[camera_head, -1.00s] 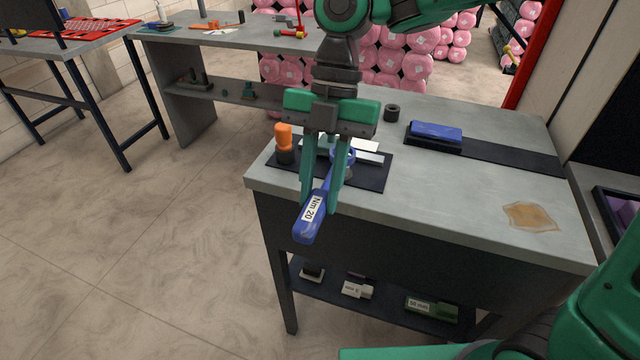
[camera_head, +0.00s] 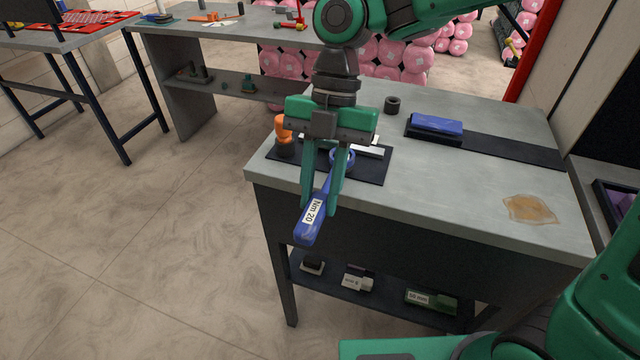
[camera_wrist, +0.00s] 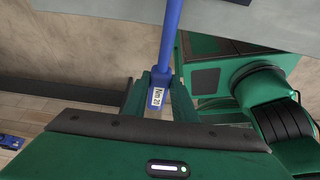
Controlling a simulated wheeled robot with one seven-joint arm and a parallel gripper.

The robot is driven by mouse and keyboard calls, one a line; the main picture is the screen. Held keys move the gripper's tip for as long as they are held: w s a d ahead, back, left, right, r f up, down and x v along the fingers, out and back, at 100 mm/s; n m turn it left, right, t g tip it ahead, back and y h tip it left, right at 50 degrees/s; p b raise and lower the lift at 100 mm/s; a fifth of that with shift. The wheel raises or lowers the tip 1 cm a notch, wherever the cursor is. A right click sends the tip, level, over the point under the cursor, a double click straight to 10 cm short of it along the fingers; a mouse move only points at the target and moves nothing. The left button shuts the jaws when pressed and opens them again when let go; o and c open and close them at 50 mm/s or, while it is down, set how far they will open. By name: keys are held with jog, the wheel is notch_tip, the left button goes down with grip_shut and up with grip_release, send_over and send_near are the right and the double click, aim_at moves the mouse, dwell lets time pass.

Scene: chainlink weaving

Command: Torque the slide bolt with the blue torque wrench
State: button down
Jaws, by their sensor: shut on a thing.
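The blue torque wrench (camera_head: 307,224) has a white "Nm 20" label on its handle. My gripper (camera_head: 321,200) is shut on the handle, which sticks out past the table's front left edge. In the wrist view the wrench handle (camera_wrist: 158,90) sits between the fingertips (camera_wrist: 160,88) and its shaft runs up out of the frame. The wrench's round blue head (camera_head: 342,157) is over the dark mat (camera_head: 371,176). The slide bolt cannot be made out; my gripper and the wrench head cover that part of the mat.
An orange-handled tool (camera_head: 284,131) stands at the mat's left. A black ring (camera_head: 392,104) and a blue block (camera_head: 437,124) on a dark base lie farther back. A brown stain (camera_head: 529,209) marks the table's right. The shelf (camera_head: 380,299) below holds several small boxes.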

jog(key=shift+f, duration=0.45)
jog(key=shift+w+r, duration=0.1)
jog(key=shift+w, duration=0.05)
dwell(0.3)
jog(key=shift+w+a+m+t+y, duration=0.4)
jog(key=shift+w+a+m, duration=0.65)
jog(key=shift+m, duration=0.3)
jog(key=shift+w+a+m+t+y, duration=0.4)
jog(key=shift+w+a+m, duration=0.4)
jog(key=shift+a+m, duration=0.45)
jog(key=shift+w+a+m+t+y, duration=0.35)
jog(key=shift+w+a+m, duration=0.65)
jog(key=shift+m, duration=0.4)
jog(key=shift+s, duration=0.1)
